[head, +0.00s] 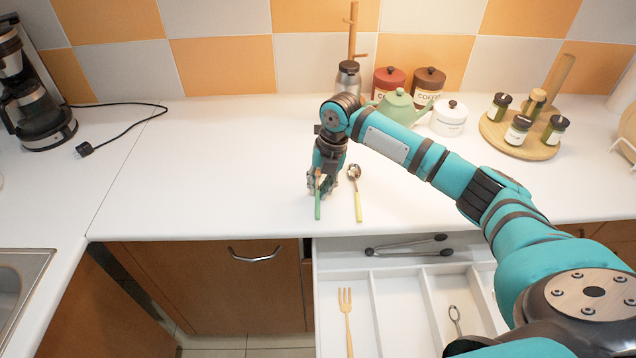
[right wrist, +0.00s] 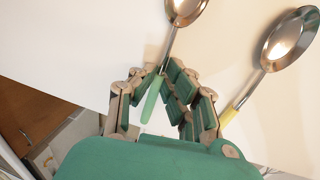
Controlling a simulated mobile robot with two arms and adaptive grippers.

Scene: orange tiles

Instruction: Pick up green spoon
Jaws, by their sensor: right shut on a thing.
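The green spoon (head: 318,207) has a green handle that points toward the counter's front edge in the head view. Its metal bowl is hidden behind my right gripper (head: 323,187) there. In the right wrist view the green spoon (right wrist: 153,98) lies between the fingers of my right gripper (right wrist: 160,88), with its metal bowl beyond the fingertips. My right gripper is shut on the handle, down at the counter. I cannot tell whether the spoon touches the counter. My left gripper is not in view.
A yellow-handled spoon (head: 358,200) lies close on the right. The open drawer (head: 376,318) below holds tongs (head: 408,247), a yellow fork (head: 346,318) and another utensil. A teapot (head: 398,107), canisters and a round spice board (head: 497,142) stand behind.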

